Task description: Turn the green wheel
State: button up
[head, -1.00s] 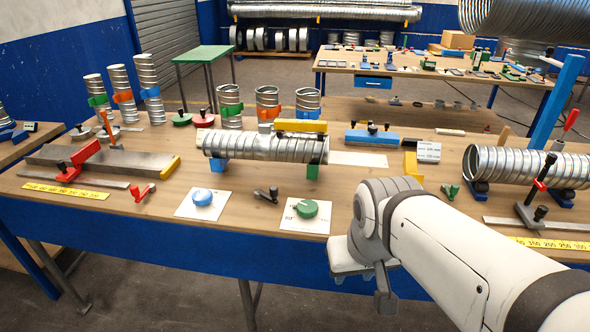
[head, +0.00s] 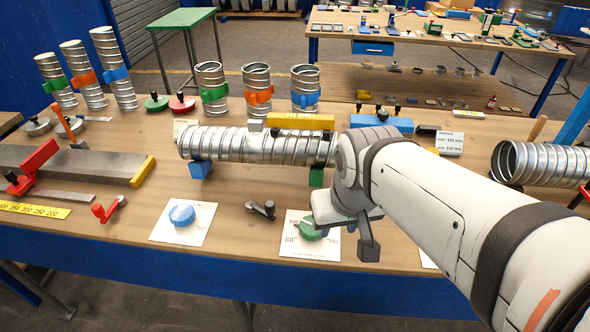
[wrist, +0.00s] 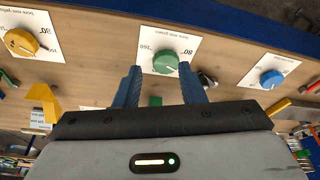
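The green wheel (head: 311,229) is a round knob on a white card (head: 300,248) with printed numbers, near the front edge of the workbench. My gripper (head: 345,232) hangs just right of it in the head view and covers part of the knob and card. In the wrist view, the green wheel (wrist: 166,62) shows between and slightly beyond the tips of my two blue fingers (wrist: 160,69). The fingers are spread wide and hold nothing. I cannot tell the exact height gap to the wheel.
A blue wheel (head: 182,214) on its card is to the left, with a small dark handle (head: 261,208) between. The wrist view also shows a yellow wheel (wrist: 21,42). A spiral duct (head: 255,147) lies on supports behind. Bare wood surrounds the cards.

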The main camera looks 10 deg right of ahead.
aim_at(311, 223)
jog(key=shift+o, duration=1.4)
jog(key=shift+w+a, duration=0.1)
jog(key=shift+w, duration=0.15)
jog(key=o, duration=0.6)
jog(key=w+f+n+g+p, duration=0.1)
jog(key=w+f+n, duration=0.1)
jog(key=w, duration=0.5)
jog(key=shift+w+a+f+n+g+p, duration=0.3)
jog(key=shift+n+g+p, duration=0.1)
jog(key=shift+n, duration=0.5)
jog(key=shift+o, duration=0.6)
jog(key=w+f+n, duration=0.1)
jog(key=w+f, duration=0.2)
jog(key=w+f+n+g+p, duration=0.1)
jog(key=w+f+n, duration=0.1)
jog(key=w+f, duration=0.1)
jog(key=shift+w+a+f+n, duration=0.1)
jog(key=shift+w+f+n, duration=0.05)
jog(key=shift+w+n, duration=0.15)
jog(key=shift+f, duration=0.3)
notch_tip(311, 223, down, 8)
jog(key=shift+w+r+p, duration=0.1)
jog(key=shift+r+p, duration=0.1)
jog(key=shift+p, duration=0.3)
jog(key=c, duration=1)
